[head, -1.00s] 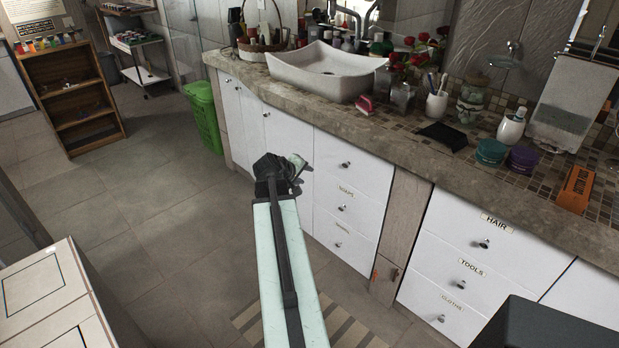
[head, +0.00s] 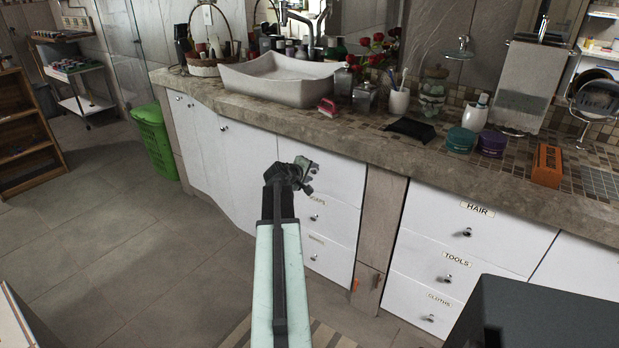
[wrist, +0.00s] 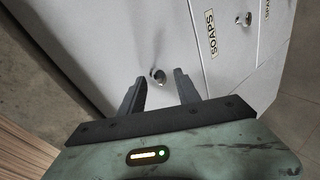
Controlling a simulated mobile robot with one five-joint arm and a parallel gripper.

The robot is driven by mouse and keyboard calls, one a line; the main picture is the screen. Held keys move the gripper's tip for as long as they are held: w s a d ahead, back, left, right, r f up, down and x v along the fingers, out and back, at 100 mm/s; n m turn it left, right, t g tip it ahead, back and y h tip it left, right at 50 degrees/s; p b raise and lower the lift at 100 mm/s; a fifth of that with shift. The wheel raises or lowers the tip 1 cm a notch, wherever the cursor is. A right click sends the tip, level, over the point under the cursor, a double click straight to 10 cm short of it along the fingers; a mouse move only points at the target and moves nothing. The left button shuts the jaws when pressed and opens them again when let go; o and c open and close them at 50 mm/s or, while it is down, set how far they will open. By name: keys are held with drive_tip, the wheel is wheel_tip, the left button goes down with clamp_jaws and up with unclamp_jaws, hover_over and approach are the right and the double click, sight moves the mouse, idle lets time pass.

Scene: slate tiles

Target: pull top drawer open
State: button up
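The top drawer (head: 340,178) is a plain white front above the SOAPS drawer (head: 334,216), under the stone counter. It looks closed. My gripper (head: 308,178) is in front of it in the head view, covering part of its face. In the wrist view my gripper (wrist: 160,90) is open, with its two dark fingers pointing at the drawer face. The top drawer's round metal knob (wrist: 158,76) shows just beyond the gap between the fingertips. I cannot tell whether the fingers reach around it. Nothing is held.
A second drawer stack with HAIR (head: 478,222), TOOLS and CLOTHS labels stands to the right. The stone counter (head: 300,127) overhangs the drawers and holds a white sink (head: 278,82). A green bin (head: 153,140) stands left. Tiled floor is clear at left.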

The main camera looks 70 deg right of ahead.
drive_tip(key=shift+d, duration=0.1)
clamp_jaws()
drive_tip(key=shift+s, duration=0.1)
idle(1.3)
